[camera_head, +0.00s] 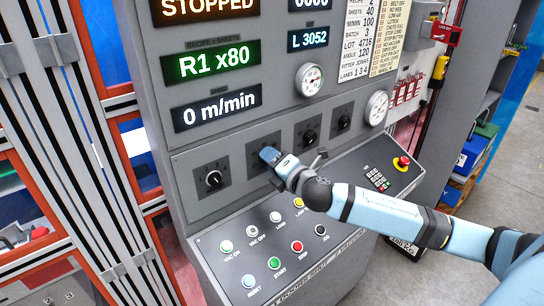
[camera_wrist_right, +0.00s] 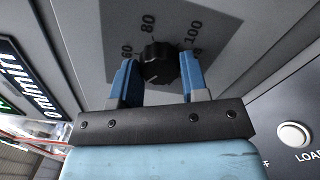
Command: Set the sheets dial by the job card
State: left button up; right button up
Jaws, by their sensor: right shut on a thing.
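The sheets dial is a black knob (camera_wrist_right: 158,64) on a dark plate with marks 60, 80 and 100 in the right wrist view. My right gripper (camera_wrist_right: 160,78) is shut on it, one blue finger on each side. In the head view my right gripper (camera_head: 270,156) covers the knob; its plate (camera_head: 255,150) shows around it. The job card (camera_head: 362,35) at the upper right reads SHEETS 40 and M/MIN 100; its RECIPE line looks like 2. The green display (camera_head: 211,63) reads R1 x80. My left gripper is out of view.
Another dial (camera_head: 213,179) sits left of my gripper, and two more (camera_head: 309,136) (camera_head: 344,122) to its right. Below is a sloped panel with lit buttons (camera_head: 274,263). A red emergency stop (camera_head: 402,162) stands at its right end. The top display (camera_head: 205,8) reads STOPPED.

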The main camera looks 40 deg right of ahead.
jog(key=shift+n, duration=0.5)
jog(key=o, duration=0.9)
jog(key=shift+o, duration=0.2)
jog(key=s+d+b, duration=0.1)
jog(key=s+b, duration=0.2)
jog(key=s, duration=1)
jog(key=shift+s, duration=0.35)
jog(key=shift+f, duration=0.1)
